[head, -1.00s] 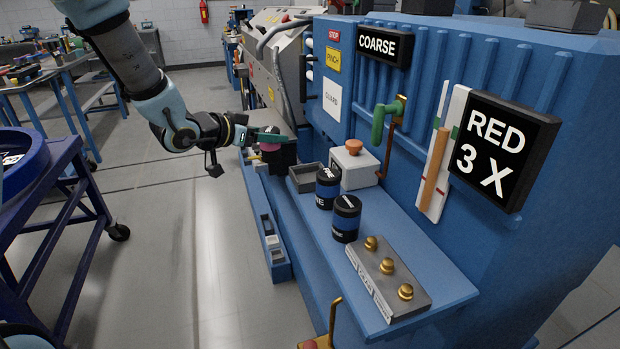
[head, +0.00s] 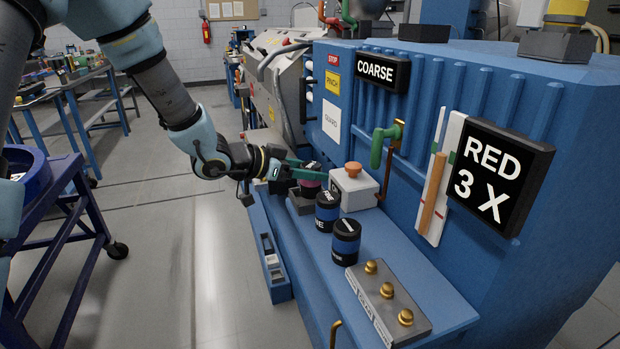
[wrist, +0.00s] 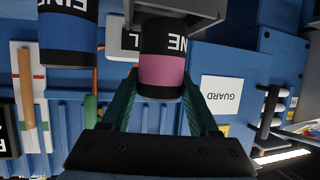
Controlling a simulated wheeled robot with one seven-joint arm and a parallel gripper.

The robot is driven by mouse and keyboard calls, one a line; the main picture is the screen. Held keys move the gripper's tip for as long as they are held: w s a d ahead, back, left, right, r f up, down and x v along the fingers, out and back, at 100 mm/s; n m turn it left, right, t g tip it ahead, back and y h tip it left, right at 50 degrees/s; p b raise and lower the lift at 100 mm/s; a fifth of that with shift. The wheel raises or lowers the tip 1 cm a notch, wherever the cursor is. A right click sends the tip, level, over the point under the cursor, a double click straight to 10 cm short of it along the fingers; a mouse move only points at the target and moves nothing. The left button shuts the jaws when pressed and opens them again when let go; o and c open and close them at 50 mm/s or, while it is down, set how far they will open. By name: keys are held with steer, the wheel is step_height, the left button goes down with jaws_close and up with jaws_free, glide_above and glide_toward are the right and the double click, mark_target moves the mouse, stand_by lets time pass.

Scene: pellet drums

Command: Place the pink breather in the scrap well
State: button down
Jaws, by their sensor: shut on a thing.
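The pink breather (head: 311,186), a cylinder with a pink band and black ends, is between the green fingers of my gripper (head: 314,174). In the wrist view the breather (wrist: 162,70) also shows between both fingertips (wrist: 160,86), which press on its sides. It looks upright. A grey open-topped tray (head: 300,206), which I take as the scrap well, is at the breather's lower end. The tray also shows at the top of the inverted wrist view (wrist: 205,14). The breather overlaps it there; whether its bottom touches the tray floor is hidden.
Two blue-banded breathers (head: 327,212) (head: 346,242) stand on the blue shelf (head: 395,275), close in front of the tray. A white box with an orange button (head: 353,186) is right of the tray. A block with brass knobs (head: 388,300) is nearer.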

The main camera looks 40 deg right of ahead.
steer(key=shift+f, duration=0.95)
steer(key=shift+f, duration=0.15)
steer(key=shift+c, duration=0.7)
jaws_free()
